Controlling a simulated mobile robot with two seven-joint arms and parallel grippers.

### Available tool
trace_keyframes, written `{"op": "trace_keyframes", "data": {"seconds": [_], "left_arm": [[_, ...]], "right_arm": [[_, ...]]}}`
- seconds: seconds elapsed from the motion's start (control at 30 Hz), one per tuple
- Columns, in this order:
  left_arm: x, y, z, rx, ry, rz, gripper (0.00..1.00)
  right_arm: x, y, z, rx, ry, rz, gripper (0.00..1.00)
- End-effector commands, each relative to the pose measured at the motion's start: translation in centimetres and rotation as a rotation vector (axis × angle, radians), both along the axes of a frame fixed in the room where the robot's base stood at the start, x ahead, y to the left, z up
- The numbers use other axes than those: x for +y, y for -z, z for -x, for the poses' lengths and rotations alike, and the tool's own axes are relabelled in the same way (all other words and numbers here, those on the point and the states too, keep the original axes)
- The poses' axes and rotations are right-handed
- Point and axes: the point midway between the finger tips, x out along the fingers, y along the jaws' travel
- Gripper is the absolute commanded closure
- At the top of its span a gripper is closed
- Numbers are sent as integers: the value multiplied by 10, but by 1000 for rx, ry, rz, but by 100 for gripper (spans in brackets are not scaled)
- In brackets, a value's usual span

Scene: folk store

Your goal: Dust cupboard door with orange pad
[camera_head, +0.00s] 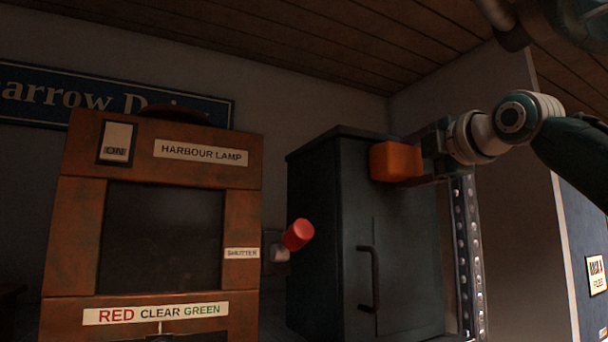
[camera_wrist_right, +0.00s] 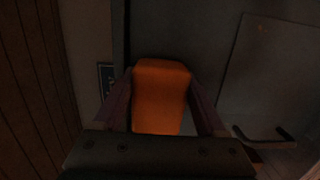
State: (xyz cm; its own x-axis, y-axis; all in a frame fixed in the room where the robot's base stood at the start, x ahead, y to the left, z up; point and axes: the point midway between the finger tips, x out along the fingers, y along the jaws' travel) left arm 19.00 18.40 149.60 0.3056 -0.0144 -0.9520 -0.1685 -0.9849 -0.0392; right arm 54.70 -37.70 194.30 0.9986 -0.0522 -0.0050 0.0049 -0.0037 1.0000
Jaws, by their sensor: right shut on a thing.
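The dark grey cupboard (camera_head: 310,230) stands in the middle of the head view, with its door (camera_head: 400,250) facing me and a dark bar handle (camera_head: 368,278) on it. The orange pad (camera_head: 396,161) is in front of the upper part of the cupboard. My right gripper (camera_head: 425,160) comes in from the right and is shut on the pad. In the right wrist view the pad (camera_wrist_right: 160,95) sits between the two fingers, and the handle (camera_wrist_right: 265,136) shows at lower right. I cannot tell whether the pad touches the door. My left gripper is not in view.
A wooden harbour lamp box (camera_head: 160,200) with labels stands left of the cupboard. A red-knobbed lever (camera_head: 298,234) sticks out between them. A perforated metal strip (camera_head: 468,255) stands right of the door. A blue sign (camera_head: 50,95) hangs on the back wall.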

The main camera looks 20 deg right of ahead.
Motion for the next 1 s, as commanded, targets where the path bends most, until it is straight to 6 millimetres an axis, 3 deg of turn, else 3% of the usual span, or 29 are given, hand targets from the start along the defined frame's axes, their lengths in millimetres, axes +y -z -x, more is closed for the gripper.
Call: {"op": "trace_keyframes", "data": {"seconds": [0.5,1.0], "left_arm": [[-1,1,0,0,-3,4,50],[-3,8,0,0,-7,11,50]], "right_arm": [[40,1,2,2,-7,-1,100],[41,3,11,0,-4,-1,100]]}}
